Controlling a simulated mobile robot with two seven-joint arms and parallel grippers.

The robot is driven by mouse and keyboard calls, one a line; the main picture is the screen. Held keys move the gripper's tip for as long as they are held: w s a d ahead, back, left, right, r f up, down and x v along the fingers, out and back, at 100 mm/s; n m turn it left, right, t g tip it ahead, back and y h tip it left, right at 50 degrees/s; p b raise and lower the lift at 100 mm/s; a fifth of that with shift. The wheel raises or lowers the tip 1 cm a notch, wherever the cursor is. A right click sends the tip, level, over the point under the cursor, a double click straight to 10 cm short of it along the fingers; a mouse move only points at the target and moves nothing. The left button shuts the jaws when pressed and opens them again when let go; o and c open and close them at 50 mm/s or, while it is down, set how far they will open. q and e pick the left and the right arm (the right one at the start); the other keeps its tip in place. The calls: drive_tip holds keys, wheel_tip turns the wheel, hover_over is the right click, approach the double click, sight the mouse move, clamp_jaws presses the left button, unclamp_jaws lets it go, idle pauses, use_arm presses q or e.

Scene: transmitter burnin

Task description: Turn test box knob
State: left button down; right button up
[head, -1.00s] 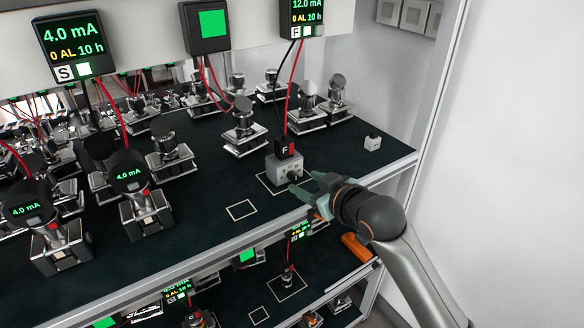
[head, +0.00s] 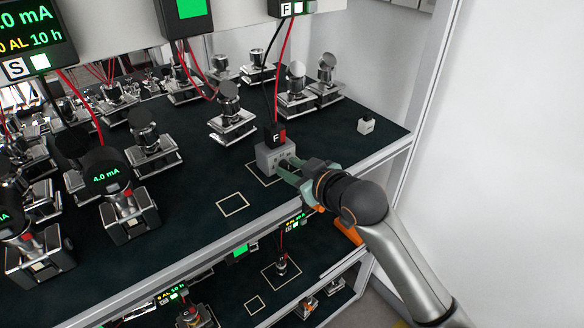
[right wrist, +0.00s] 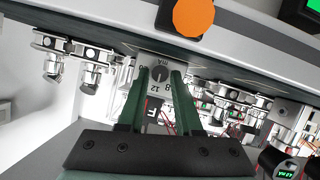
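The test box (head: 268,160) is a small grey box with a black-and-red plug marked F on top, near the front edge of the upper shelf. In the right wrist view its dial face shows mA markings and a dark round knob (right wrist: 160,74). My right gripper (head: 285,170) is at the front of the box; in the right wrist view its two green fingers stand apart, one either side of the knob, with gaps visible. The fingers hide part of the dial face, and in the head view they hide the knob. My left gripper is not in view.
Several transmitters on metal stands (head: 232,115) fill the shelf behind and to the left. A small white block (head: 366,125) sits at the right. An outlined square (head: 233,205) on the mat is empty. The shelf's front rail (head: 240,235) runs below my gripper.

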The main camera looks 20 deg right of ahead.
clamp_jaws()
idle(0.4)
drive_tip(key=m+y, duration=0.1)
drive_tip(key=m, duration=0.1)
drive_tip(key=shift+w+d+m+g+y, duration=0.1)
drive_tip(key=shift+d+m+g+y, duration=0.1)
drive_tip(key=shift+m+g+y, duration=0.15)
drive_tip(key=m+y, duration=0.2)
drive_tip(key=m, duration=0.1)
drive_tip(key=shift+w+d+g, duration=0.1)
drive_tip(key=shift+d+g, duration=0.1)
drive_tip(key=shift+g, duration=0.05)
drive_tip(key=shift+y, duration=0.25)
idle(0.3)
drive_tip(key=shift+o, duration=2.2)
unclamp_jaws()
